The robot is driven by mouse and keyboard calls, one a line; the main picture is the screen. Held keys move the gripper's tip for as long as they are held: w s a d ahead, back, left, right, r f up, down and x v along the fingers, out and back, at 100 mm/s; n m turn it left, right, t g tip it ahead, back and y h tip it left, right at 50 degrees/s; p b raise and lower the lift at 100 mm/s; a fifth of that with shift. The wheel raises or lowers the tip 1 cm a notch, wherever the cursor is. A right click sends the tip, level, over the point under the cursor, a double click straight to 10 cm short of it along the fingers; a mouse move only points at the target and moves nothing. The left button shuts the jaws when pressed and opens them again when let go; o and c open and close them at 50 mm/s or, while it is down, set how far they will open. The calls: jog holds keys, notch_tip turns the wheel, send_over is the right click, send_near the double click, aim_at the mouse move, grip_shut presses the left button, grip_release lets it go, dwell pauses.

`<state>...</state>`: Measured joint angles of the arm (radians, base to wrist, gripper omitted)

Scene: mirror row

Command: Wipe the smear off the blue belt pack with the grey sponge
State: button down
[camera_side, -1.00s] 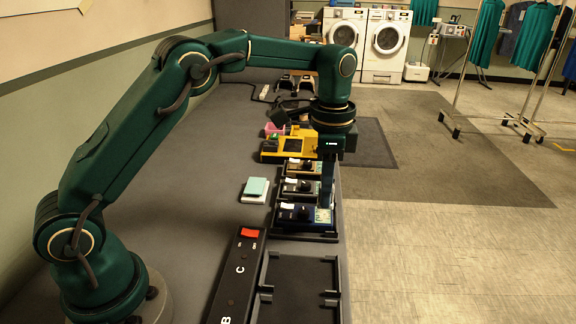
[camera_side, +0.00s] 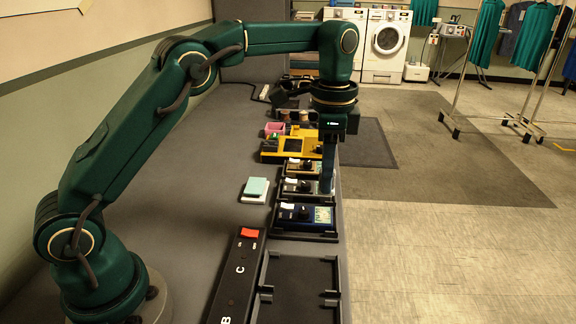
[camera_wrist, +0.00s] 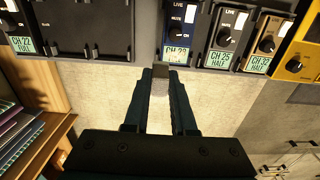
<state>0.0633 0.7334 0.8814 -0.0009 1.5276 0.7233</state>
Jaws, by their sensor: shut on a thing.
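The blue belt pack (camera_side: 293,212) sits in the nearest filled slot of the black rack. In the wrist view it (camera_wrist: 181,22) shows its knob, white switch and pale channel label. Small darker marks show on the label, but I cannot tell whether they are the smear. My gripper (camera_side: 328,192) points down above the right end of the packs. In the wrist view my gripper (camera_wrist: 160,75) is shut on the grey sponge (camera_wrist: 161,71), which shows as a small block just below the blue pack's label. I cannot tell whether they touch; the side view hides the sponge.
A grey pack (camera_wrist: 229,28) and a tan pack (camera_wrist: 268,40) sit beside the blue one. A yellow unit (camera_side: 272,147) stands behind them. An empty black tray (camera_side: 300,280), a long black panel (camera_side: 238,275) with a red switch, and a teal-topped white block (camera_side: 255,189) lie nearby.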

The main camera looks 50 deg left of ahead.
jog(key=shift+f, duration=0.1)
jog(key=shift+f, duration=3.05)
jog(key=shift+w+a+f, duration=0.2)
jog(key=shift+w+f, duration=0.05)
jog(key=shift+f, duration=0.2)
jog(key=shift+w+a+f, duration=0.2)
jog(key=shift+f, duration=0.2)
jog(key=shift+w+a+f, duration=0.1)
jog(key=shift+w+a, duration=1.6)
jog(key=shift+s+d, duration=1.9)
jog(key=shift+s+d+r, duration=0.15)
jog(key=shift+r, duration=0.45)
jog(key=shift+s+d+r, duration=0.1)
jog(key=shift+r, duration=3.4)
